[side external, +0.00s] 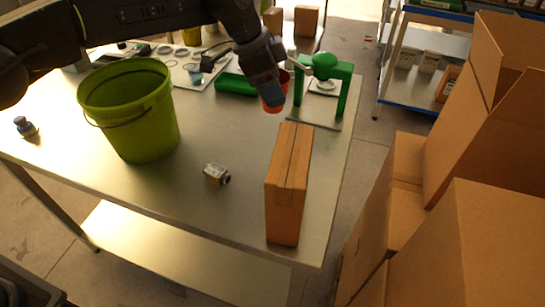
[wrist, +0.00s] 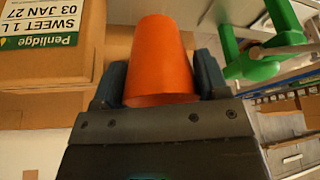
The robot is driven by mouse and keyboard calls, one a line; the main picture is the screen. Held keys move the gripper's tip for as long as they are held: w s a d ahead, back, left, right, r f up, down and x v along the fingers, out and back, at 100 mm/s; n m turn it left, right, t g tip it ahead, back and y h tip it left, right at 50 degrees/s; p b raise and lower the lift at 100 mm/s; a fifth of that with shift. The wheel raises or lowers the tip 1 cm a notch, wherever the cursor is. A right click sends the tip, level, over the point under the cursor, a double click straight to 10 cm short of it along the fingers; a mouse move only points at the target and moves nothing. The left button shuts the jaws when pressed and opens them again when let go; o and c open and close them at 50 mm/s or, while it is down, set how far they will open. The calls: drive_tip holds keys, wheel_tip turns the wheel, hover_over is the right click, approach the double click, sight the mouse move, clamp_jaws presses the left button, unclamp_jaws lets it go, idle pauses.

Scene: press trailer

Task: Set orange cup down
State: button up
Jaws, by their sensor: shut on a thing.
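The orange cup (wrist: 160,62) is between the two fingers of my gripper (wrist: 160,85) in the wrist view, and the gripper is shut on it. In the side view the cup (side external: 275,97) shows partly behind my gripper (side external: 266,88), over the right part of the steel table (side external: 225,135). I cannot tell exactly how high the cup is above the table.
The tall cardboard box (side external: 287,185) stands near the table's front right. The green press (side external: 322,90) is at the right edge. A green bucket (side external: 130,110) stands at left. A small metal part (side external: 216,174) lies mid-table. The table between bucket and box is mostly clear.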

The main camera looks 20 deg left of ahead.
wheel_tip(320, 180, down, 15)
idle(0.5)
drive_tip(key=shift+f, duration=0.1)
drive_tip(key=o, duration=0.9)
drive_tip(key=v, duration=1.2)
